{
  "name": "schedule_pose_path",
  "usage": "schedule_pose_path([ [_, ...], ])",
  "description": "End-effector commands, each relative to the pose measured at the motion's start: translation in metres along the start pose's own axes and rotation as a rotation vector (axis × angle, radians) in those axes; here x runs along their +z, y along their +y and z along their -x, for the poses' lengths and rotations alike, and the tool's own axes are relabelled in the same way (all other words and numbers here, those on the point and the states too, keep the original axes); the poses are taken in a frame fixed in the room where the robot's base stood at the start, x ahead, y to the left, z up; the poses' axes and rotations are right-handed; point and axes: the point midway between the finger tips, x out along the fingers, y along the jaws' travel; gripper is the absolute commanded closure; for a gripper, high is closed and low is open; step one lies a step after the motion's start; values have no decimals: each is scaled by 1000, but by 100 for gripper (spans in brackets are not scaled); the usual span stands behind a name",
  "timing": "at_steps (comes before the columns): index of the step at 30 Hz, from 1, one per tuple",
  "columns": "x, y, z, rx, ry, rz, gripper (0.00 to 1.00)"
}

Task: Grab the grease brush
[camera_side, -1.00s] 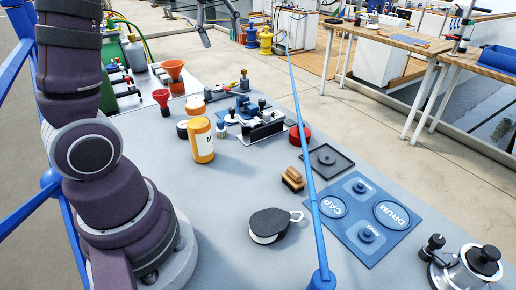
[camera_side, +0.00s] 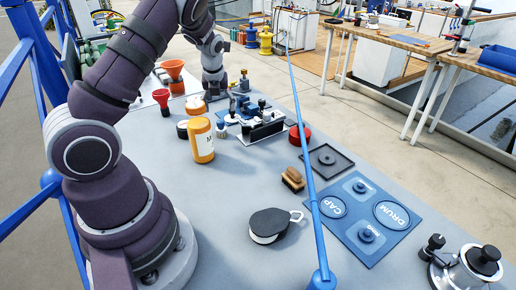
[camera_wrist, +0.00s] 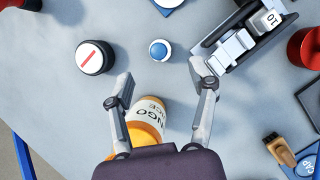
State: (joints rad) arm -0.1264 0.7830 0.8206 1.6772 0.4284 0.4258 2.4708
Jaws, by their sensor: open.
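The brush (camera_side: 292,179), with a wooden body and dark bristles, lies on the grey bench near the middle in the side view. It also shows at the lower right of the wrist view (camera_wrist: 279,150). My gripper (camera_wrist: 160,70) is open and empty, its two fingers spread over the bench beside an orange labelled jar (camera_wrist: 147,118). In the side view my gripper (camera_side: 213,94) is behind that jar, well to the upper left of the brush; its fingertips are small and hard to make out there.
The orange jar (camera_side: 202,140) and a blue-and-black fixture (camera_side: 260,130) stand near my gripper. A red round part (camera_side: 299,134), a black square tray (camera_side: 326,160) and a blue mat (camera_side: 375,245) surround the brush. A blue rail (camera_side: 307,165) crosses the side view.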

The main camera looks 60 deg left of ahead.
Motion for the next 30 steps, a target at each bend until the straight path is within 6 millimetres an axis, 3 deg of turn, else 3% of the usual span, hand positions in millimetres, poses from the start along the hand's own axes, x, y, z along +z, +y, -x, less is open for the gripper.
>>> schedule_pose_path([
  [12, -2, 4, -65, 0, 2, 0, 43],
  [19, -2, 3, -68, -2, 1, 1, 43],
  [30, -2, 3, -67, -2, 0, 1, 90],
])
